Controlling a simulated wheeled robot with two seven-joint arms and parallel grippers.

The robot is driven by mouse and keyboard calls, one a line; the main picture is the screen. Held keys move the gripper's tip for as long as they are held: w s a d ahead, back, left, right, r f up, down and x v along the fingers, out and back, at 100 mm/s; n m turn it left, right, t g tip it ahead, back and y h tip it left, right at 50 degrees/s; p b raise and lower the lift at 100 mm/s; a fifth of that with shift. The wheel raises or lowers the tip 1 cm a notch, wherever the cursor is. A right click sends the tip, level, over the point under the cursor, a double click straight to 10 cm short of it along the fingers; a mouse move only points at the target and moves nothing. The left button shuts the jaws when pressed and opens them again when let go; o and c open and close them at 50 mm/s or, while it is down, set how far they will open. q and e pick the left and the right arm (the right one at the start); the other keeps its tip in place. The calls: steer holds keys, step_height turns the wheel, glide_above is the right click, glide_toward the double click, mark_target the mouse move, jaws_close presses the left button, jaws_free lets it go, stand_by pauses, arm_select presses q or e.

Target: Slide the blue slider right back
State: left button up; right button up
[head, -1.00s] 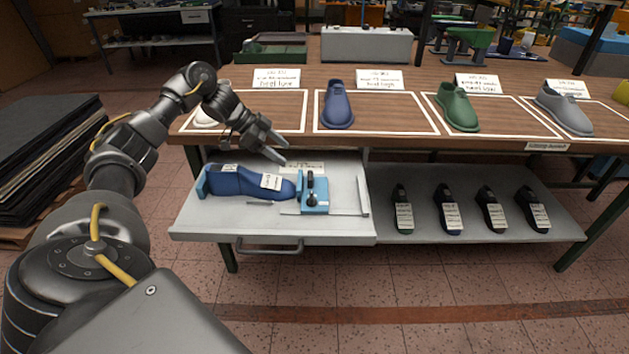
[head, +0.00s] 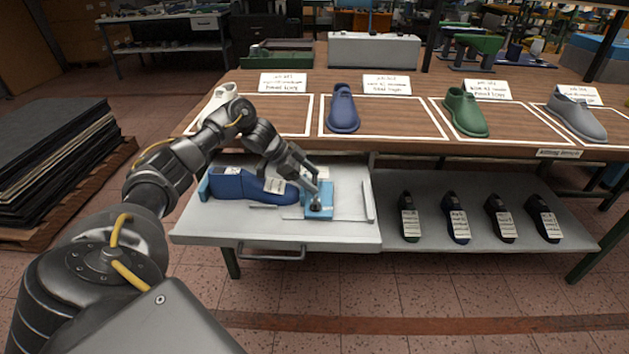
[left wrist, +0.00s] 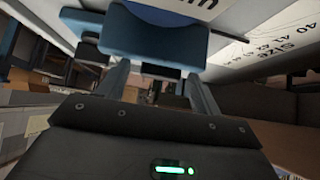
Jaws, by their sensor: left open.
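The light blue slider (head: 320,202) sits on the pulled-out grey tray (head: 215,222), just right of the toe of a dark blue shoe last (head: 232,184). A light blue stop (head: 203,188) stands at the last's left end. My left gripper (head: 314,178) is open, fingers pointing down at the slider's upper part; contact is unclear. In the left wrist view, a blue piece (left wrist: 155,38) shows ahead of the open fingers (left wrist: 160,80); I cannot tell which part it is. The gripper partly hides the last's toe and the slider. My right gripper is not in view.
A size-marked plate (left wrist: 262,35) shows in the left wrist view. Grey shelf (head: 480,238) to the right holds several dark lasts. The bench top (head: 260,80) above carries shoes and label cards. The tray right of the slider is clear up to a raised edge (head: 368,202).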

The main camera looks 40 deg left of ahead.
arm_select(q)
steer(key=shift+x, duration=0.9)
steer(key=shift+c, duration=0.3)
